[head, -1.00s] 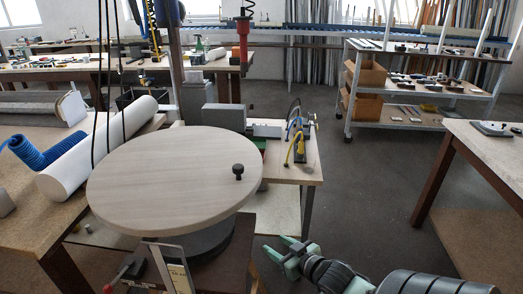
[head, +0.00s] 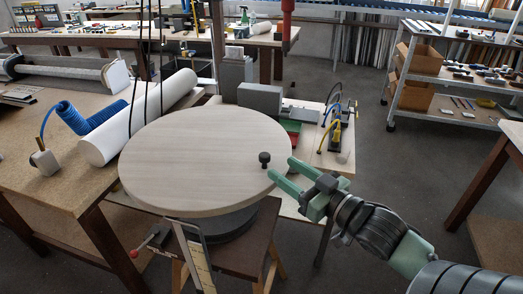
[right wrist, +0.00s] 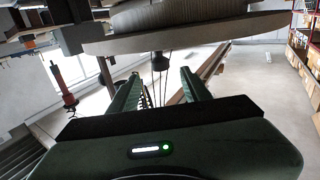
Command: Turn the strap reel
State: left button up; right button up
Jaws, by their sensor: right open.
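The strap reel's round wooden disc (head: 200,150) lies flat on a dark drum (head: 235,225) over a brown stand. A small black knob (head: 264,159) stands up near its right edge. My right gripper (head: 281,174) is open, with its green fingers at the disc's right edge, close to the knob. In the right wrist view, which appears upside down, the knob (right wrist: 160,62) hangs below the disc's rim (right wrist: 190,32), between and just beyond the open fingers (right wrist: 160,85). Contact with the knob cannot be told. My left gripper is not in view.
A bench with a white roll (head: 138,118) and a blue coiled hose (head: 90,118) stands at left. A bench with a grey block (head: 260,97) and hoses is behind the disc. A red-handled lever (head: 150,240) sits below the disc's front. Open floor lies at right.

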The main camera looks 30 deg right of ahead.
aim_at(268, 157)
jog(key=shift+w+a+r, duration=0.1)
jog(key=shift+w+r, duration=0.05)
jog(key=shift+w, duration=0.35)
jog(key=w, duration=0.1)
jog(key=w+p, duration=0.1)
jog(key=w, duration=0.3)
jog(key=shift+w+a+r+p, duration=0.1)
jog(key=shift+w+a+p, duration=0.2)
jog(key=shift+a, duration=0.1)
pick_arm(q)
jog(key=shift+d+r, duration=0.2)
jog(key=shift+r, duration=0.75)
pick_arm(e)
jog(key=shift+w+a, duration=0.15)
jog(key=shift+w, duration=0.35)
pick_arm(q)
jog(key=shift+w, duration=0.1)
pick_arm(e)
grip_shut()
